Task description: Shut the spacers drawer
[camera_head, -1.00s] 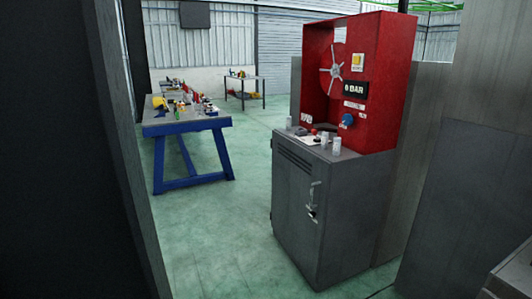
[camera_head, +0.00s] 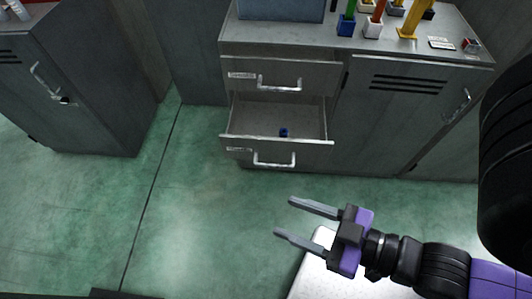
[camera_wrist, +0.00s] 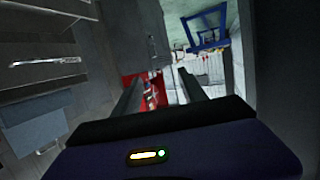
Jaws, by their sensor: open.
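The lower drawer (camera_head: 275,140) of a grey cabinet is pulled out in the head view, with a small blue piece (camera_head: 284,132) inside. Its front has a bar handle (camera_head: 275,161) and a label too small to read, so I cannot confirm that it says spacers. The drawer above it (camera_head: 285,78) is shut. My gripper (camera_head: 284,217) is open and empty in front of the open drawer, apart from it, its fingers pointing left in the picture. The wrist view shows the open fingers (camera_wrist: 158,84) with nothing between them.
The cabinet top (camera_head: 445,52) holds a grey-blue box (camera_head: 281,9) and several coloured upright pieces. A cabinet door (camera_head: 403,115) is right of the drawers. Another grey cabinet (camera_head: 85,80) stands at left. The green floor (camera_head: 200,210) between is clear.

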